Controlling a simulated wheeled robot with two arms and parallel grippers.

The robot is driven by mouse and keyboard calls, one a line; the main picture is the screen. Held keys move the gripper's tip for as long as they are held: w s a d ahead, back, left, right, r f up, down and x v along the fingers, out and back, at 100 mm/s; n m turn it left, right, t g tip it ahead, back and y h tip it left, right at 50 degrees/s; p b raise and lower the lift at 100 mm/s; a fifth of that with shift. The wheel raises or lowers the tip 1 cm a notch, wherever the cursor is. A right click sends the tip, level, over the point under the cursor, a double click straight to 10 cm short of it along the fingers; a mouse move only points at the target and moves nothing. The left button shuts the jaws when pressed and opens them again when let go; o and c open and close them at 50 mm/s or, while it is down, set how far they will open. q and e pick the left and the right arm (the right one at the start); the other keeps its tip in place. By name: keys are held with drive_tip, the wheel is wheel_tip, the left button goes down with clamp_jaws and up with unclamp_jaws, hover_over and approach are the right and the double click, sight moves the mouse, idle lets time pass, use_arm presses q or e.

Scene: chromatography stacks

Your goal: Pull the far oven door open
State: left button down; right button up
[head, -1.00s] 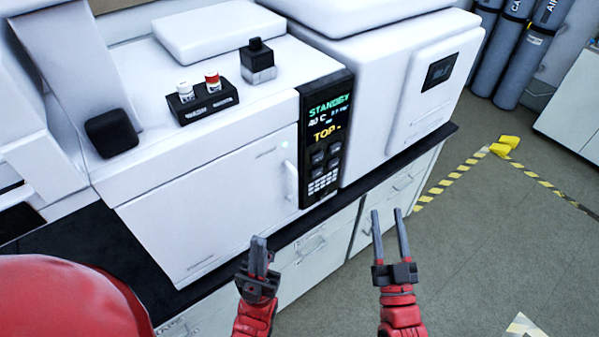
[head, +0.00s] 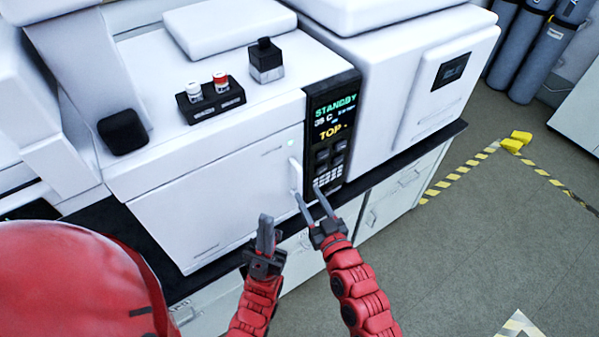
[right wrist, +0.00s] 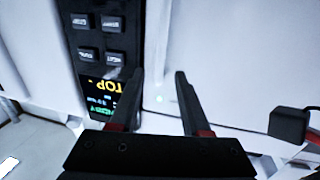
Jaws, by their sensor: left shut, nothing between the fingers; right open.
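The white oven door (head: 225,200) is shut, on the front of a white instrument with a black STANDBY panel (head: 333,130) at its right. Its upright white handle (head: 294,174) is near the door's right edge. My right gripper (head: 308,193) is open, with its fingertips by the handle's lower end in the head view. In the right wrist view, a pale upright strip that looks like the handle (right wrist: 158,40) lies ahead between the open fingers; contact cannot be told. My left gripper (head: 265,220) is shut and empty, in front of the door's lower right part.
A black vial rack (head: 210,102) with two capped vials and a small dark-capped block (head: 266,62) stand on top of the instrument. A second white instrument (head: 420,80) stands to the right.

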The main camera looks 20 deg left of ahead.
sight(301, 180)
drive_tip(key=p+x, duration=0.2)
drive_tip(key=x, duration=0.5)
clamp_jaws()
idle(1.4)
